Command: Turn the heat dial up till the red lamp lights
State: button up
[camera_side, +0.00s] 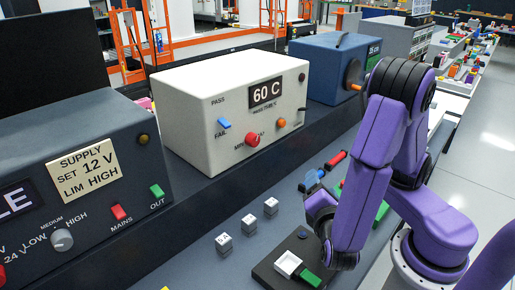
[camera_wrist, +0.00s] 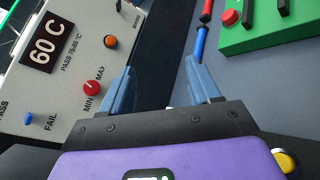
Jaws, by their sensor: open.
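The white box (camera_side: 215,125) has a red heat dial (camera_side: 253,140) low on its front, which also shows in the wrist view (camera_wrist: 90,87) between MIN and MAX marks. Its display (camera_side: 265,94) reads 60 C, with "PASS 75-85 °C" printed beside it in the wrist view. An orange round part (camera_side: 281,123) sits right of the dial. A small dark round part (camera_side: 301,77), perhaps a lamp, sits at the upper right and looks unlit. A blue switch (camera_side: 224,124) is by FAIL. My gripper (camera_wrist: 160,70) is open and empty, apart from the dial, over the bench.
A dark supply box (camera_side: 100,150) stands left and a blue box (camera_side: 325,65) beyond. Several small white cubes (camera_side: 248,221) lie on the bench in front.

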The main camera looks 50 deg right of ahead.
aim_at(255, 144)
jog(key=w+a+f+n+t+y, duration=0.1)
jog(key=w+a+n+t+y, duration=0.1)
jog(key=a+n+t+y, duration=0.55)
jog(key=w+d+r, duration=0.1)
jog(key=w, duration=0.4)
jog(key=w+d+r+m+t+h, duration=0.1)
jog(key=w+d+r, duration=0.1)
jog(key=w, duration=0.3)
jog(key=w+d+r+t+h, duration=0.1)
jog(key=w+d+r, duration=0.1)
jog(key=w, duration=0.3)
jog(key=shift+w+m+h, duration=0.25)
jog(key=shift+w, duration=0.1)
